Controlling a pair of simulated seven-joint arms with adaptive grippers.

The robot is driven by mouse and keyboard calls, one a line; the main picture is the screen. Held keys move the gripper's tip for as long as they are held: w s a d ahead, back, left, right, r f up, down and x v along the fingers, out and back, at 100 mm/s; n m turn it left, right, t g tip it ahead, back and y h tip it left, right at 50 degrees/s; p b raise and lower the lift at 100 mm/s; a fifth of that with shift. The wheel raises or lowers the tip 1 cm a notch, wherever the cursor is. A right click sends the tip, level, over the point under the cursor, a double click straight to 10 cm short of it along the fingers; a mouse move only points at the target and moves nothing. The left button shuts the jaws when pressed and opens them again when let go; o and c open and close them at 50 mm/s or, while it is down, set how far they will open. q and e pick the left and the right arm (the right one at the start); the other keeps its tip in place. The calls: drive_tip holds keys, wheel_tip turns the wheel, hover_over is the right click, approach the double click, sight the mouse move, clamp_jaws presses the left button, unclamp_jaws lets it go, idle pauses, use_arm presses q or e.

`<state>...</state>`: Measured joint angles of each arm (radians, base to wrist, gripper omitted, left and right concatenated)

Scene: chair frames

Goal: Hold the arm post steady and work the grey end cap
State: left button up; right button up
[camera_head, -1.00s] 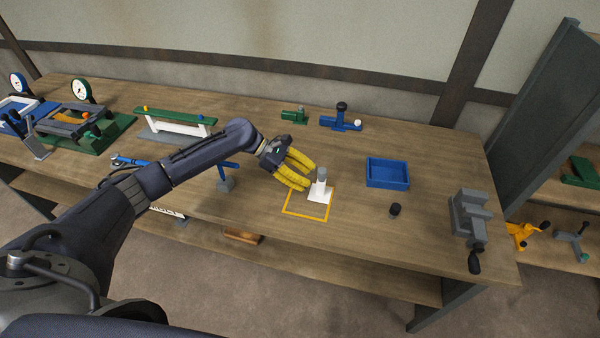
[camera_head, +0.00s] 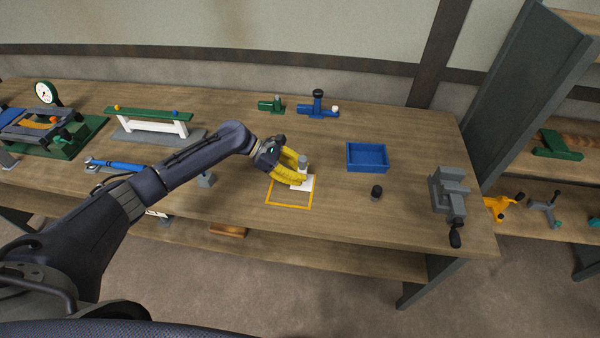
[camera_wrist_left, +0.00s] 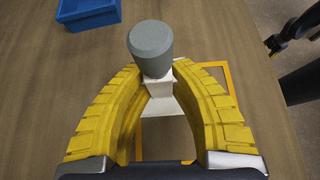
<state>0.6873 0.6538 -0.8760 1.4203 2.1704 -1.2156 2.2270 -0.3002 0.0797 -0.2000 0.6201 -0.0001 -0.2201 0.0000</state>
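The arm post (camera_head: 303,174) is white and stands upright on a white foot, at the far right corner of a yellow outlined square on the bench. The grey end cap (camera_head: 303,161) sits on top of it; in the left wrist view the cap (camera_wrist_left: 151,45) is a large grey cylinder, apart from the fingers. My left gripper (camera_head: 297,173) has its yellow fingers closed around the white post just below the cap; in the left wrist view the fingers (camera_wrist_left: 160,80) lie against both its sides.
A blue tray (camera_head: 368,157) and a small black knob (camera_head: 376,191) lie right of the post. A grey vise (camera_head: 449,192) is at the right end. Green (camera_head: 271,105) and blue (camera_head: 318,108) fixtures stand behind. The bench just right of the post is clear.

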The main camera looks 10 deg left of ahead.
use_arm(q)
drive_tip(key=shift+o, duration=1.2)
clamp_jaws()
drive_tip(key=shift+s+f, duration=0.1)
drive_tip(key=shift+f, duration=0.05)
drive_tip(key=shift+c, duration=0.2)
unclamp_jaws()
clamp_jaws()
idle(0.9)
